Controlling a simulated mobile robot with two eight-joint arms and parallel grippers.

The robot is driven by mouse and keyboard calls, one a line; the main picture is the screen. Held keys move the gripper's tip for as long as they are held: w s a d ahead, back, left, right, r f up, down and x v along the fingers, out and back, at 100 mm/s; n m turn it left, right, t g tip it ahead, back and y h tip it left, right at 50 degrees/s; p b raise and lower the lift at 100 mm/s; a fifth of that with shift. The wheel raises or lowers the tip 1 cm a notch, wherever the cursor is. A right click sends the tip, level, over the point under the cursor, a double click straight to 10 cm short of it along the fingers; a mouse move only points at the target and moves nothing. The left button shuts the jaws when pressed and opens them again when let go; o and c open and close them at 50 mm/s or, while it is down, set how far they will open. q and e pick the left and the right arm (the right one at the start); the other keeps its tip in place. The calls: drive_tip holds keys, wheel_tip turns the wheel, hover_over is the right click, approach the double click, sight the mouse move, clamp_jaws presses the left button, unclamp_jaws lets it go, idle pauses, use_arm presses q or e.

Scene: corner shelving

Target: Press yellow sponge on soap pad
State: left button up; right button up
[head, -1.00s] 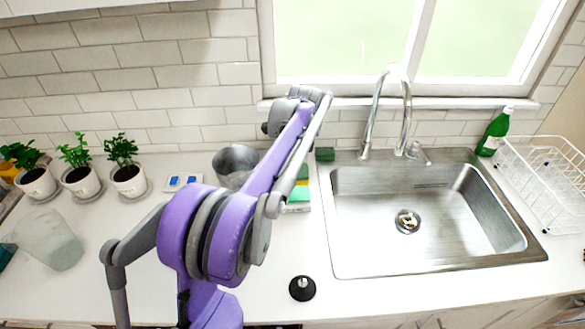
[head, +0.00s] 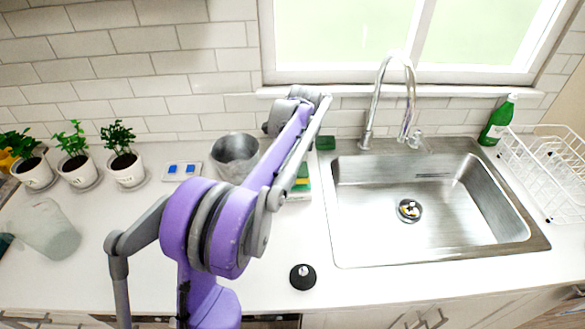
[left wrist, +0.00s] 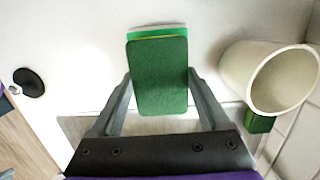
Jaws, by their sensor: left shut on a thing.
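The sponge (left wrist: 158,78) has a dark green face towards the camera in the left wrist view, with a thin yellow layer showing at its far edge. My left gripper (left wrist: 160,73) is shut on it, one finger on each side. A lighter green and white edge, likely the soap pad (left wrist: 157,28), shows just beyond the sponge; whether they touch I cannot tell. In the head view a yellow and green strip of the sponge (head: 302,184) shows beside my arm, above the white edge of the pad (head: 299,197). My arm hides the gripper there. My right gripper is not in view.
A metal cup (head: 234,155) stands close by, left of my arm. A small green block (head: 326,142) lies by the sink (head: 425,205). A black stopper (head: 303,277) is near the front edge. Potted plants (head: 126,168) stand at the left.

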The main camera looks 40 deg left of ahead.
sight(290, 169)
use_arm(q)
drive_tip(key=shift+f+b, duration=0.6)
drive_tip(key=shift+f, duration=0.6)
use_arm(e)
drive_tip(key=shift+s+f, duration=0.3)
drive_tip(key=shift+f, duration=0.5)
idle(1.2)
use_arm(q)
drive_tip(key=shift+r, duration=0.1)
drive_tip(key=shift+r+p, duration=1.6)
drive_tip(key=shift+r, duration=1.9)
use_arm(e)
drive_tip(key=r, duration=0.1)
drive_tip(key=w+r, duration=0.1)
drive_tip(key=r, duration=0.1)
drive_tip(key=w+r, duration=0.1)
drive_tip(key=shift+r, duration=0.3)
use_arm(q)
drive_tip(key=shift+s+f, duration=0.1)
drive_tip(key=shift+f, duration=0.05)
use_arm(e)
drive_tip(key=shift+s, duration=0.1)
